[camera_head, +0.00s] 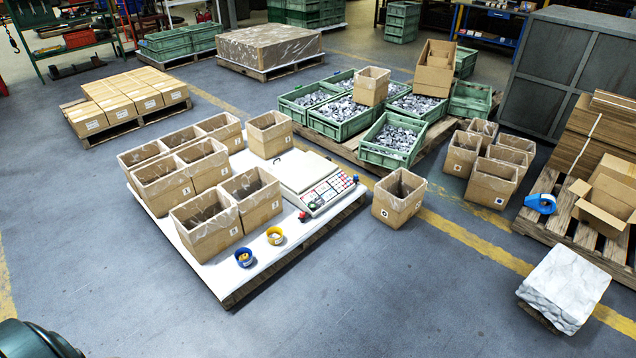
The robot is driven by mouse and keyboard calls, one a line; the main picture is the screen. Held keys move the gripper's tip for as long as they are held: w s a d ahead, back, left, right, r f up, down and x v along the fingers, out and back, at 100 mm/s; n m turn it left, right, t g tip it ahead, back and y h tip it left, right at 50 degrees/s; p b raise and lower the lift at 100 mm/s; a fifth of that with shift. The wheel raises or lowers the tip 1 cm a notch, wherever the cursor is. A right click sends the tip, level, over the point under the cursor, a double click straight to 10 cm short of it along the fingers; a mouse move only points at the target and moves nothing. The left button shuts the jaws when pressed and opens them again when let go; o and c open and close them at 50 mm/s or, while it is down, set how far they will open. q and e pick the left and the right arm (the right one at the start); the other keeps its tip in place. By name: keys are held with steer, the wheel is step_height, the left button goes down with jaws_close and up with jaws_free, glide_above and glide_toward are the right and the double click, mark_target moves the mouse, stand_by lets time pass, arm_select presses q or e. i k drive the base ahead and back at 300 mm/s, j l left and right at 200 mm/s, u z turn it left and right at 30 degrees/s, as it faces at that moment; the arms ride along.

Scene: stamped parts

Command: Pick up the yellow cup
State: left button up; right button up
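The yellow cup (275,236) is a small, short round cup with something pale showing inside it. It stands upright on the bare front part of a white-topped low platform (262,264), near its front edge. Neither of my grippers is in view, and nothing touches the yellow cup.
Open cardboard boxes (205,225) stand behind and left of the cups. A scale (315,182) with a button panel and a small red item (303,216) are behind right. A single box (399,196) stands right of the platform. The front floor (390,300) is clear.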

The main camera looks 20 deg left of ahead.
mark_target(274, 235)
steer(key=i+u, duration=0.15)
steer(key=i, duration=0.45)
steer(key=i+l+u, duration=0.1)
steer(key=i, duration=0.5)
steer(key=i+l+u, duration=0.15)
steer(key=i, duration=0.45)
steer(key=l, duration=0.1)
